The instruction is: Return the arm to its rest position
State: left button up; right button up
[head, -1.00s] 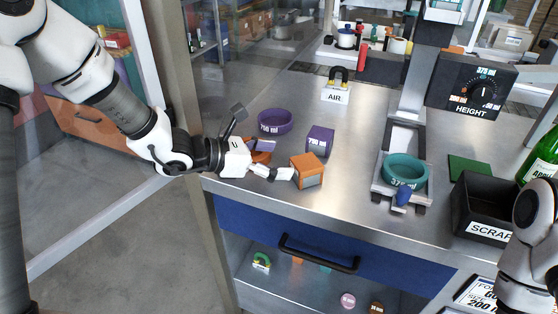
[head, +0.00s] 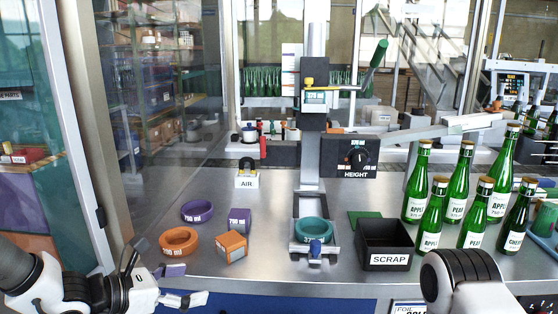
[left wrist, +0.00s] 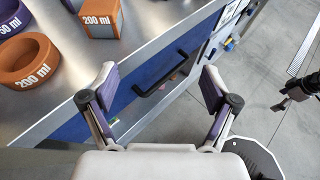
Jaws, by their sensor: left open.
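My left gripper (head: 187,285) is open and empty at the front edge of the steel bench, low in the head view. In the left wrist view its two purple-padded fingers (left wrist: 158,88) stand wide apart, with only the bench front and floor between them. The orange 200 ml ring (head: 179,241) and orange block (head: 231,246) rest on the bench beyond it, apart from the fingers. My right arm (head: 465,280) shows at the lower right; its gripper is out of the head view.
A purple ring (head: 197,211) and purple block (head: 239,220) lie farther back. A teal ring (head: 311,231) sits on the height stand. The black scrap bin (head: 385,243) and several green bottles (head: 458,185) are at right. A drawer handle (left wrist: 163,73) juts from the bench front.

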pick_arm(q)
jog(key=s+d+f+m+g+y, duration=0.15)
jog(key=s+f+g, duration=0.25)
jog(key=s+f, duration=0.5)
jog(key=s+d+f+m+g, duration=0.15)
jog(key=s+f+g, duration=0.35)
jog(key=f, duration=0.7)
jog(key=s+a+f+m+g+y, duration=0.2)
jog(key=s+a+f+m+y, duration=0.15)
jog(key=s, duration=0.45)
jog(key=s+a+f+m+g+y, duration=0.25)
jog(key=s+f+m, duration=0.2)
jog(key=s, duration=0.35)
jog(key=s+a+f+m+g+y, duration=0.2)
jog(key=s+a+f+m+g, duration=0.15)
jog(key=s, duration=0.45)
jog(key=w+a+f+m+t, duration=0.1)
jog(key=w+f+m+t, duration=0.2)
jog(key=w+m+t, duration=0.3)
jog(key=m+t, duration=0.1)
jog(key=m, duration=0.4)
jog(key=shift+w+y, duration=0.35)
jog(key=shift+a, duration=0.1)
